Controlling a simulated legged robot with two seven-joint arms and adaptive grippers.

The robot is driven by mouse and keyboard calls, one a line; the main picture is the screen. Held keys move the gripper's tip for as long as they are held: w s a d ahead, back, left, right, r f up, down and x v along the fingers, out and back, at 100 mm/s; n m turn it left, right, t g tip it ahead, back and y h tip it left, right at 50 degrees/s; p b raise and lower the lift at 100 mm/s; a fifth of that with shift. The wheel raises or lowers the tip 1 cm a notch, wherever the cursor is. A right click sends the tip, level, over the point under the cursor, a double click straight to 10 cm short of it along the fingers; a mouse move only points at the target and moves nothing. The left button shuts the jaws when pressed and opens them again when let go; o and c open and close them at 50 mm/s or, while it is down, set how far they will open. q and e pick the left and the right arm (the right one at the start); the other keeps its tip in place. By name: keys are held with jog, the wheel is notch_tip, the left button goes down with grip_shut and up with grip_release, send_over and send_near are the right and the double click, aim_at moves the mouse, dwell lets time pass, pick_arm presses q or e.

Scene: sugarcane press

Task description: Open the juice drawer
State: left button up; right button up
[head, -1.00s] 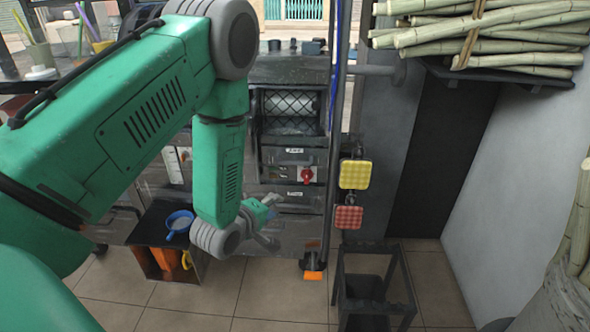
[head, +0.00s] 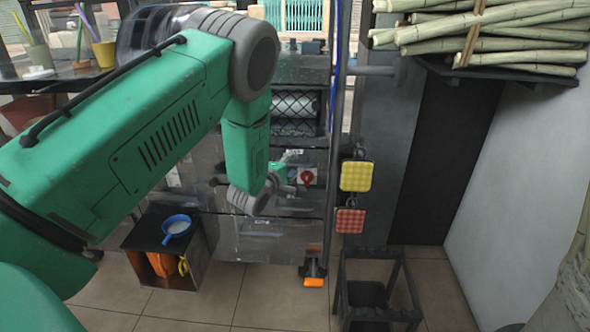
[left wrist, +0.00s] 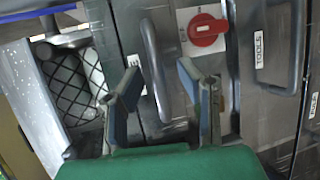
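The juice drawer (head: 318,156) is a dark grey front just below the mesh window of the press cabinet. In the left wrist view its front (left wrist: 135,40) carries a bar handle (left wrist: 153,70) and a white label mostly hidden by a finger. My left gripper (head: 287,172) is in front of the cabinet beside the red switch. In the left wrist view the left gripper (left wrist: 160,100) is open, its two blue-padded fingers on either side of the handle. The handle appears between them, not gripped; contact cannot be told. My right gripper is not in view.
A red rotary switch (left wrist: 206,30) sits close to the handle. A drawer labelled TOOLS (left wrist: 260,50) is beside it. A vertical pole (head: 335,130) with yellow (head: 356,176) and red pads stands right.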

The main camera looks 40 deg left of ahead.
pick_arm(q)
jog(key=shift+x, duration=0.75)
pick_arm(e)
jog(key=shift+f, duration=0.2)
pick_arm(q)
grip_shut()
jog(key=shift+s, duration=0.1)
